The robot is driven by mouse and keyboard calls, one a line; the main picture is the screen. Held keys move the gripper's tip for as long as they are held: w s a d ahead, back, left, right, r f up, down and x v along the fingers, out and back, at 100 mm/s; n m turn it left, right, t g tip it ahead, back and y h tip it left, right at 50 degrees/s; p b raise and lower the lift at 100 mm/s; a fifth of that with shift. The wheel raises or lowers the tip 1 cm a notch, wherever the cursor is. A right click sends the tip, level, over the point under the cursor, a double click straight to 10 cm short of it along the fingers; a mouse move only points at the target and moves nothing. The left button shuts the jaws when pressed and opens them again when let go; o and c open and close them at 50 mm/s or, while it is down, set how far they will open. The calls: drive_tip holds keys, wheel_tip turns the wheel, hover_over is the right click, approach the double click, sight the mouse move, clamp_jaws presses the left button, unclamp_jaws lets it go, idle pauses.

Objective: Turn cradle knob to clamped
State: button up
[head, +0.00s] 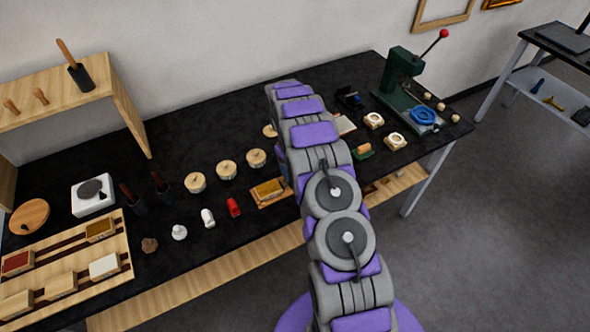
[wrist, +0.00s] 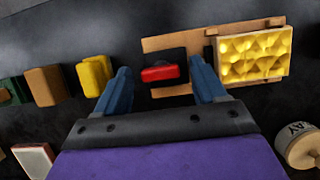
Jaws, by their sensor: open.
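The cradle is a wooden frame (wrist: 178,43) in the wrist view, with a bumpy gold fragment (wrist: 253,54) at its right end. A red bar-shaped knob (wrist: 160,73) lies crosswise in the picture, between the frame's two wooden strips. My gripper (wrist: 163,82) is open, its blue fingers either side of the knob with gaps; whether they are level with it I cannot tell. In the head view the cradle (head: 258,200) and fragment (head: 268,188) show left of my arm, which hides the knob and my gripper.
A yellow block (wrist: 95,76) and a tan block (wrist: 44,86) sit left of the fingers in the wrist view; a labelled jar (wrist: 302,147) is lower right. A green press (head: 397,75) stands right.

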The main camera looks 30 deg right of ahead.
drive_tip(key=p+v, duration=0.8)
drive_tip(key=v, duration=0.9)
drive_tip(key=shift+p, duration=0.3)
drive_tip(key=shift+w+r, duration=0.1)
drive_tip(key=shift+r, duration=0.05)
drive_tip(key=shift+r, duration=0.1)
idle(0.3)
